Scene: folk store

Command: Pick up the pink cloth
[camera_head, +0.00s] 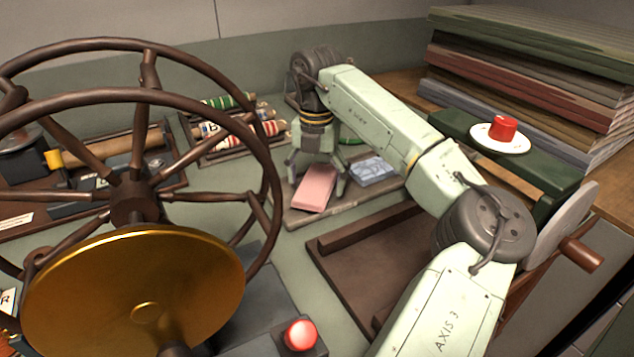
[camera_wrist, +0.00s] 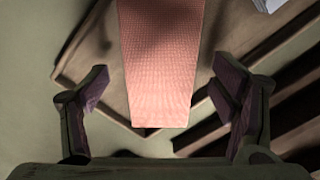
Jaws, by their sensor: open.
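The pink cloth (camera_head: 315,188) is a flat folded strip on a low wooden board (camera_head: 296,217), below my gripper in the head view. In the wrist view the pink cloth (camera_wrist: 161,60) runs from the top edge down to between the fingers, with a woven texture. My gripper (camera_wrist: 160,92) is open, one finger on each side of the cloth, with a gap on both sides. In the head view my gripper (camera_head: 318,180) points down over the cloth and partly hides its upper end. I cannot tell the exact height of the fingertips above it.
A blue-grey patterned cloth (camera_head: 373,170) lies right of the pink one. A rack of rolls (camera_head: 235,130) stands behind to the left. A large spoked wheel (camera_head: 133,205) fills the left. An empty brown tray (camera_head: 350,262) lies in front. A red button (camera_head: 299,336) is nearest.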

